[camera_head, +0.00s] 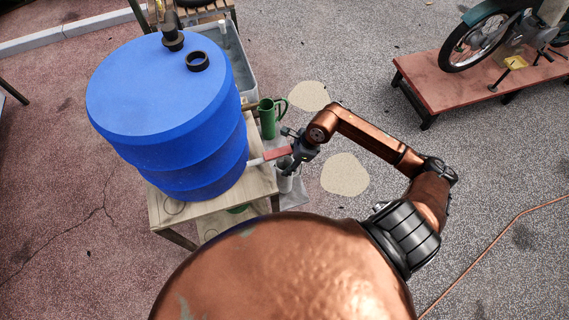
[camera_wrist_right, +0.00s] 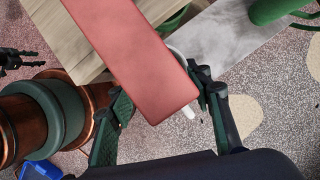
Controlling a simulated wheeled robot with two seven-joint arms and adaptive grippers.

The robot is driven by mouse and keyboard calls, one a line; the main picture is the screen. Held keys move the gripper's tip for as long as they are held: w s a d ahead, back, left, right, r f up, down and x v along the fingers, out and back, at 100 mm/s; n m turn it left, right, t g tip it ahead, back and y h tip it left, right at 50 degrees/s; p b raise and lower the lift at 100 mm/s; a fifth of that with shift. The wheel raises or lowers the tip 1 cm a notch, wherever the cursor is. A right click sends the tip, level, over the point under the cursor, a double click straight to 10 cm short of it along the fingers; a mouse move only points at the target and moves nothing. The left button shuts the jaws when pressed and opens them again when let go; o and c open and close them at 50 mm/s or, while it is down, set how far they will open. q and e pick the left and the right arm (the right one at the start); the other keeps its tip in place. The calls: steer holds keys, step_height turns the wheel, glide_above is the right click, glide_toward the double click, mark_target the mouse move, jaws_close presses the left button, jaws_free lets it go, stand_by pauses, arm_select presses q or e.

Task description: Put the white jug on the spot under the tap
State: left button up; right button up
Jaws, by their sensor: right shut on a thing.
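The white jug (camera_head: 284,183) stands upright below the tap in the head view, partly hidden by my right gripper. My right gripper (camera_head: 290,160) is shut on it. In the right wrist view, the fingers (camera_wrist_right: 163,95) are spread around it. Most of the jug is hidden there behind the tap's red lever (camera_wrist_right: 140,55); a curved white rim edge (camera_wrist_right: 180,52) shows. The tap's red lever (camera_head: 278,152) and white pipe (camera_head: 257,161) project from the blue barrel (camera_head: 180,110). Whether the jug touches the grey slab (camera_head: 295,198) is hidden. A dark piece resembling my left gripper (camera_wrist_right: 18,58) shows at the left edge.
A green jug (camera_head: 268,118) stands beyond the tap, close to my right gripper. The barrel rests on a wooden stand (camera_head: 165,212). A grey tub (camera_head: 240,65) is behind it. A motorbike on a red platform (camera_head: 420,85) is at the upper right. Open pavement lies between.

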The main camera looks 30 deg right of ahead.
steer(key=shift+w+a+f, duration=0.35)
steer(key=shift+a+f, duration=0.15)
steer(key=shift+f, duration=0.25)
steer(key=shift+f, duration=0.2)
steer(key=o, duration=1.5)
steer(key=shift+r, duration=0.1)
steer(key=shift+r, duration=0.1)
steer(key=v, duration=1.2)
steer(key=shift+a, duration=0.15)
